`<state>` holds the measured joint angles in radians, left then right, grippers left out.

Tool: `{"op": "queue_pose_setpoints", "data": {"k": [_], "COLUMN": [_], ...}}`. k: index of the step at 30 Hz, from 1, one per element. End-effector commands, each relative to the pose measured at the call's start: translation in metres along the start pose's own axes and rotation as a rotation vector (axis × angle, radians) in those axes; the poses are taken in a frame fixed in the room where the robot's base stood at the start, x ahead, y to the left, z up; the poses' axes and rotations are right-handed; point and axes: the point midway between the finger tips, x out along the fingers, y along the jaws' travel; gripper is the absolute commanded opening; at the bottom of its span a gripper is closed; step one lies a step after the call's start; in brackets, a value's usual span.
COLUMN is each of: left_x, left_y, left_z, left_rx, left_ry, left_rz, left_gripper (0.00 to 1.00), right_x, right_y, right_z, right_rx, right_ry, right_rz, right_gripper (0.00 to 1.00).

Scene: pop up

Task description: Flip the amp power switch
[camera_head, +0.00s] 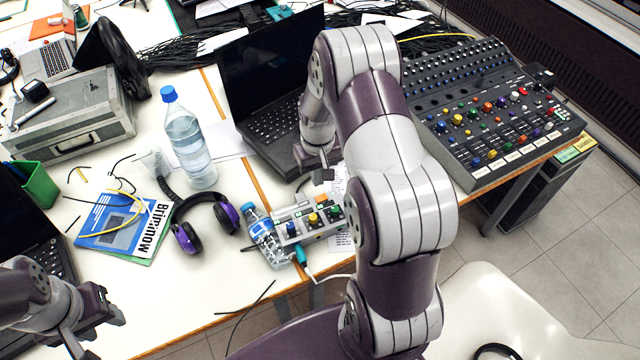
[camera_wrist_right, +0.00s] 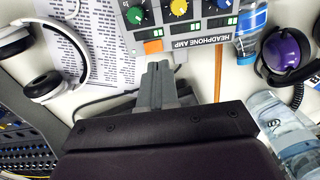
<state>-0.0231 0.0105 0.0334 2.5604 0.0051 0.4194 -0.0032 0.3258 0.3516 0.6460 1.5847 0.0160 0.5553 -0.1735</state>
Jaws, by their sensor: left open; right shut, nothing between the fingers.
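The headphone amp (camera_head: 310,222) is a small grey box with coloured knobs near the table's front edge. In the right wrist view the amp (camera_wrist_right: 205,28) shows its "HEADPHONE AMP" label, green, yellow and blue knobs, and small green and orange parts. An orange switch-like part (camera_wrist_right: 153,46) sits at its near edge; I cannot tell its position. My right gripper (camera_wrist_right: 158,68) is shut and empty, its tips close to this orange part; contact is unclear. In the head view the right gripper (camera_head: 324,175) is just behind the amp. My left gripper (camera_head: 98,322) is open and empty at lower left.
A small bottle (camera_head: 260,228) lies against the amp's left side. Purple headphones (camera_head: 206,222), a large water bottle (camera_head: 188,140) and an open laptop (camera_head: 270,85) surround it. A mixing console (camera_head: 485,110) stands at right. Cables cross the front edge.

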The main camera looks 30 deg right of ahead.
Motion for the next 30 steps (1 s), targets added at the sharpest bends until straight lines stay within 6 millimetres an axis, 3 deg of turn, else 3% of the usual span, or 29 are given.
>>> {"op": "queue_pose_setpoints", "data": {"k": [6, 12, 30], "left_x": [0.005, 0.005, 0.005], "left_y": [0.0, 0.0, 0.0], "left_z": [0.0, 0.0, 0.0], "left_rx": [0.0, 0.0, 0.0], "left_ry": [0.0, 0.0, 0.0], "left_rz": [0.0, 0.0, 0.0], "left_gripper": [0.43, 0.43, 0.43], "right_x": [-0.045, -0.066, -0.069], "right_y": [-0.003, -0.004, -0.004], "right_z": [-0.001, -0.002, -0.004], "right_rx": [-0.001, 0.0, 0.011], "right_ry": [0.005, 0.004, 0.013], "right_rz": [0.001, 0.001, 0.002], "right_gripper": [0.0, 0.0, 0.0]}}
